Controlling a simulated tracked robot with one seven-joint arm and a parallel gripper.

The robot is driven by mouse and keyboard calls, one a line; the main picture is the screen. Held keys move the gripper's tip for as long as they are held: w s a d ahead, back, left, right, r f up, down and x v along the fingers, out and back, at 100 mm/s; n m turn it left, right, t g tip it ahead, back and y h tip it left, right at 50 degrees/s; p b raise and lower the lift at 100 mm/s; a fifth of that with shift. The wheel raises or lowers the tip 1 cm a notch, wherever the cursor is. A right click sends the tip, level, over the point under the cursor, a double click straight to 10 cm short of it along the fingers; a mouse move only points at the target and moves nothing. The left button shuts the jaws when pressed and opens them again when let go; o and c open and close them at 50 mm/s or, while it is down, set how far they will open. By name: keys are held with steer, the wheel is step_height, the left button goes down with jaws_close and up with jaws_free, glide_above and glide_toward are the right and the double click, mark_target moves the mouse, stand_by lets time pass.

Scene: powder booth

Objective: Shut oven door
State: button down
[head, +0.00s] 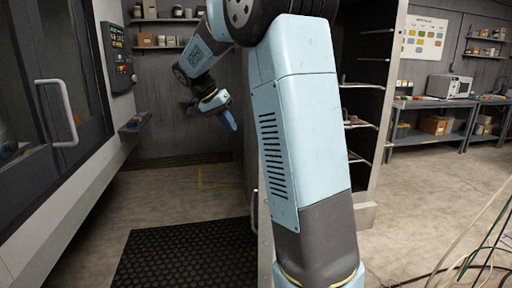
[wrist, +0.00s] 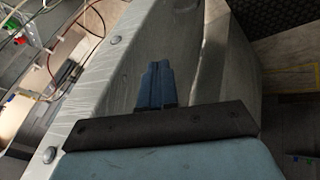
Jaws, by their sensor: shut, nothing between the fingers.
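The oven (head: 376,120) stands behind my arm, its front open and its inner shelves showing. Its door (head: 262,235) appears to stand open, seen nearly edge-on beside my arm, with a slim pale handle (head: 254,211) on its left side. My arm hides much of the door and the opening. My gripper (head: 231,121) is shut and empty, raised left of the door with blue fingers angled down. In the wrist view the closed fingers (wrist: 156,70) show against a grey bolted panel (wrist: 195,60); whether they touch it I cannot tell.
A dark machine with a large handle (head: 62,112) and a control panel (head: 119,56) lines the left. A black rubber mat (head: 185,258) lies on the floor. A workbench (head: 440,102) stands at back right. Loose cables (head: 480,250) lie at lower right.

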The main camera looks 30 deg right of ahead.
steer(key=d+f+m, duration=0.1)
steer(key=d+f, duration=0.8)
steer(key=shift+s+f+g+h, duration=0.15)
steer(key=shift+s+g+h, duration=0.25)
stand_by(0.4)
steer(key=shift+s+d, duration=0.1)
steer(key=shift+s, duration=0.1)
